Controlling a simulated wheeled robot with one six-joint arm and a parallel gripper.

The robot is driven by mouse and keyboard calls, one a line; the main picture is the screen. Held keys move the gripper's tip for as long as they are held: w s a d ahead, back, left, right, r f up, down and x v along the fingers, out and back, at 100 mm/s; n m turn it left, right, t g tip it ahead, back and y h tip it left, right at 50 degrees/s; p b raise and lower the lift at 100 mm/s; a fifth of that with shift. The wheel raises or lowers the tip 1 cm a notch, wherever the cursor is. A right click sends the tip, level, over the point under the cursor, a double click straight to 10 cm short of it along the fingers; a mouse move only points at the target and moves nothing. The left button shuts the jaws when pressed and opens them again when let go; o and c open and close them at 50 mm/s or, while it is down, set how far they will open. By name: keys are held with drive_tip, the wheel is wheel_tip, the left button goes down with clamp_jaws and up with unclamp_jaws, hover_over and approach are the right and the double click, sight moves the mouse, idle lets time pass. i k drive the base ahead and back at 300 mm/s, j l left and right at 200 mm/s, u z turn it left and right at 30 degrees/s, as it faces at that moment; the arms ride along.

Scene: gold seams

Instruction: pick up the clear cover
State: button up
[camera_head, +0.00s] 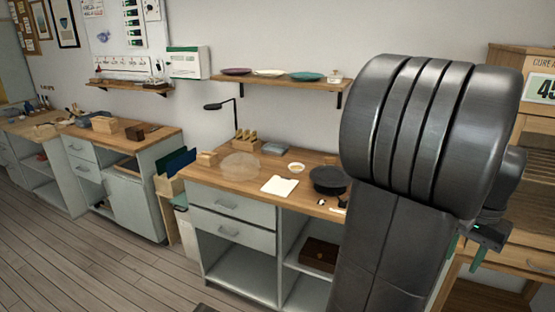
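The clear cover (240,165) is a pale, see-through round shape on the wooden top of the middle workbench, towards its left side. My gripper (466,252) is at the right of the view, partly hidden behind my dark arm. Its two green fingers point down with a gap between them, and nothing shows in the gap. It is well to the right of the cover and apart from it.
The workbench (210,176) also bears a white sheet (279,186), a black round object (328,180), a small bowl (296,168), a wooden rack (246,141) and a black lamp (229,108). A wall shelf (282,78) hangs above. Open floor (90,270) lies at left.

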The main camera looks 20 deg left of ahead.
sight(238, 165)
drive_tip(key=i+j, duration=0.3)
drive_tip(key=j, duration=0.2)
drive_tip(key=i+j, duration=0.3)
drive_tip(key=j, duration=0.25)
drive_tip(key=i+j, duration=0.3)
drive_tip(key=j, duration=0.2)
drive_tip(key=i+j+u, duration=0.1)
drive_tip(key=i+j, duration=0.15)
drive_tip(key=j, duration=0.25)
drive_tip(key=i+j, duration=0.35)
drive_tip(key=j, duration=0.15)
drive_tip(key=i+j, duration=0.3)
drive_tip(key=j, duration=0.2)
drive_tip(key=i+j, duration=0.3)
drive_tip(key=j, duration=0.2)
